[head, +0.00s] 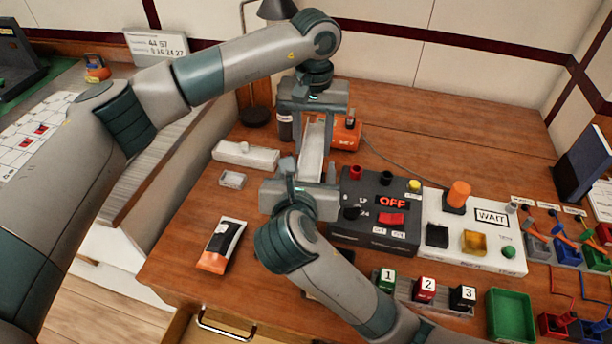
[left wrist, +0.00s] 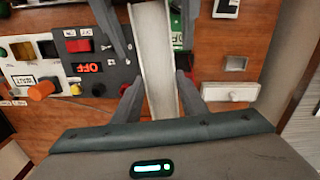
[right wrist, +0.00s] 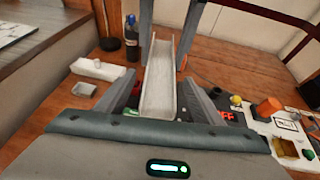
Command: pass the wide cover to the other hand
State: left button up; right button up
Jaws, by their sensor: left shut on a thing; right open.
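The wide cover is a long pale grey channel (head: 313,150), held in the air between my two grippers. My left gripper (head: 314,124) is above and behind it and is shut on its far end. In the left wrist view the cover (left wrist: 156,60) runs out from between the left fingers. My right gripper (head: 309,170) is open at the near end, with one finger on each side. In the right wrist view the cover (right wrist: 160,80) lies between the right fingers, with gaps that look visible; contact is hard to judge.
A black switch box reading OFF (head: 350,238) and a white WAIT panel (head: 478,258) stand to the right. A white block with a knob (head: 262,158), a small grey tray (head: 232,180) and an orange-black packet (head: 213,262) lie left. A dark bottle (right wrist: 131,50) stands behind. Numbered blocks (head: 424,290) sit in front.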

aim_at(312, 154)
jog(key=shift+w+d+f, duration=0.1)
jog(key=shift+w+f, duration=0.05)
jog(key=shift+w, duration=0.2)
jog(key=c, duration=1.2)
pick_arm(q)
jog(key=o, duration=1.1)
pick_arm(e)
jog(key=shift+o, duration=0.2)
pick_arm(q)
jog(key=shift+o, duration=0.2)
jog(key=shift+r, duration=0.1)
notch_tip(312, 154, up, 12)
